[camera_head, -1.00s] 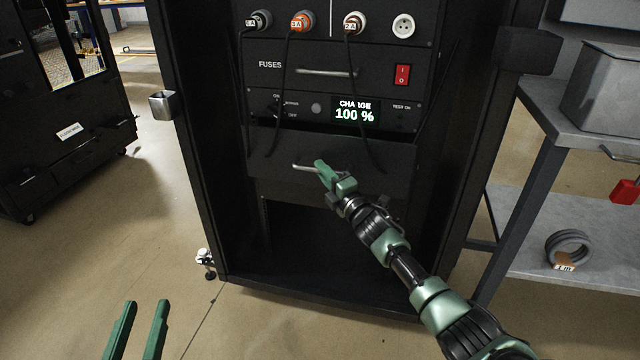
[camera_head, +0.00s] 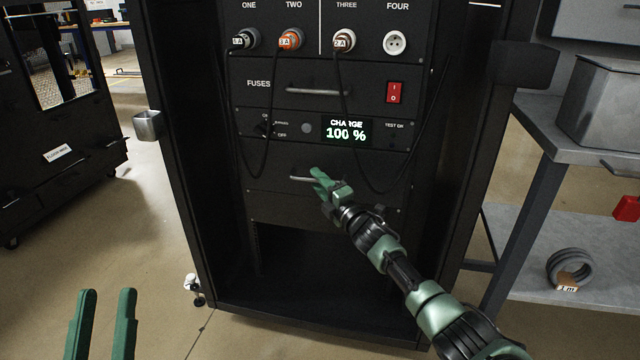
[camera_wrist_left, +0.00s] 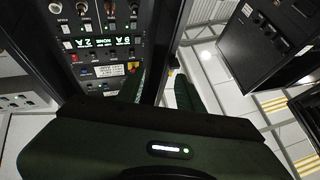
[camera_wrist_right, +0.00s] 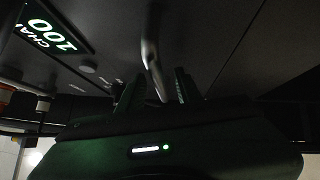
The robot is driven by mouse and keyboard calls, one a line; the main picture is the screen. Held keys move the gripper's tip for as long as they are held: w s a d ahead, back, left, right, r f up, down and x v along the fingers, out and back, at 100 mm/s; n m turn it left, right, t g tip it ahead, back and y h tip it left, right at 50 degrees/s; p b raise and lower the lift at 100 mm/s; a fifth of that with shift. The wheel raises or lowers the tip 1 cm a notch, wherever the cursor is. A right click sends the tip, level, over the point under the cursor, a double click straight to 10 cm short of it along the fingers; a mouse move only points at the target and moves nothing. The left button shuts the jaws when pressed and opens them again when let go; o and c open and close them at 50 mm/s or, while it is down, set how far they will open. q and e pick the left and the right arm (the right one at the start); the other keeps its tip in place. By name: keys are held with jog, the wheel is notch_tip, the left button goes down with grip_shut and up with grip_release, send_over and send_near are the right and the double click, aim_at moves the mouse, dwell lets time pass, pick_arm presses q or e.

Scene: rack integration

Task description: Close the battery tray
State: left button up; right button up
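The battery tray (camera_head: 375,178) is a black drawer front in the rack, below the panel that reads CHARGE 100 %. Its front looks about flush with the rack, though I cannot tell whether it is fully in. Its bar handle (camera_head: 302,178) also shows in the right wrist view (camera_wrist_right: 150,50). My right gripper (camera_head: 318,181) is at the handle; in the right wrist view its fingers (camera_wrist_right: 155,90) stand apart on either side of the bar. My left gripper (camera_head: 107,293) is open and empty at lower left, away from the rack.
Cables hang from plugs (camera_head: 290,39) in front of the panels, one looping beside the tray (camera_head: 375,188). Above is the FUSES drawer (camera_head: 355,85) with a red switch (camera_head: 394,92). A grey shelf table (camera_head: 590,240) stands right. An open bay lies below the tray.

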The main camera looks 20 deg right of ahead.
jog(key=shift+s, duration=0.1)
